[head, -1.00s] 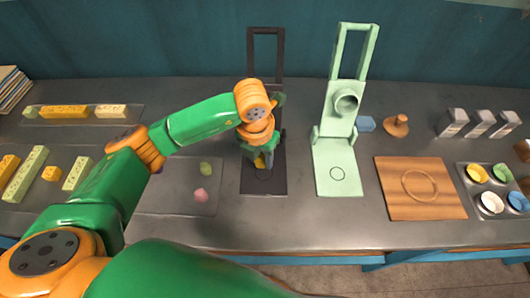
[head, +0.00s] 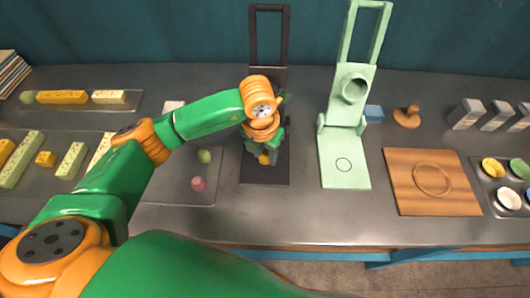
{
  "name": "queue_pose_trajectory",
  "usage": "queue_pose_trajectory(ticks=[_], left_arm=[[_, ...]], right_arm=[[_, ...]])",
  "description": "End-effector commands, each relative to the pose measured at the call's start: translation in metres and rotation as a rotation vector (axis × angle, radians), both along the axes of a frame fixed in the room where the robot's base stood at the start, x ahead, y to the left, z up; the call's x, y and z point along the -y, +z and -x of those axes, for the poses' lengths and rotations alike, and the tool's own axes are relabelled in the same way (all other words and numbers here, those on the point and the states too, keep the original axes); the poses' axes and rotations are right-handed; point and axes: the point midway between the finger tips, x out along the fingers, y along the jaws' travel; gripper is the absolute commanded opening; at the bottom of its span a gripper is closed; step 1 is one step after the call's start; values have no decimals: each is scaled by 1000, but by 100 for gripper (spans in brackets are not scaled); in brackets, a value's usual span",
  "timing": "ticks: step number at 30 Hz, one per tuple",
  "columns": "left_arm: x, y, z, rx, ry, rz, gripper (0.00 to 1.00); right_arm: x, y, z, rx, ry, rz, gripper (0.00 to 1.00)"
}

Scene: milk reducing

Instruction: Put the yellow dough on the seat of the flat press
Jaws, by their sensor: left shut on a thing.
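The dark press (head: 270,174) stands mid-table, with a tall frame handle rising at its back and a flat base plate at its front. I take it to be the flat press. My left gripper (head: 264,156) is over that base, pointing down, and is shut on the small yellow dough (head: 264,160). The dough is mostly hidden by the fingers. I cannot tell if it touches the plate. The ring mark on the plate is hidden. My right gripper is not in view.
A mint-green press (head: 343,172) with a round cup stands to the right. A wooden board (head: 455,203) and a tray of coloured bowls (head: 478,182) lie farther right. Green dough (head: 204,156) and pink dough (head: 198,184) lie on a mat to the left.

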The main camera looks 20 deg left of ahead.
Motion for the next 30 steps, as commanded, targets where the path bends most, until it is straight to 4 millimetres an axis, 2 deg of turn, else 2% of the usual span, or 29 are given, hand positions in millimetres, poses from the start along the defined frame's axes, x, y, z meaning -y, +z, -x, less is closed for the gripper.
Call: queue_pose_trajectory(ticks=[30], left_arm=[[0,-3,0,0,0,0,0]], right_arm=[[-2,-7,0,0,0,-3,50]])
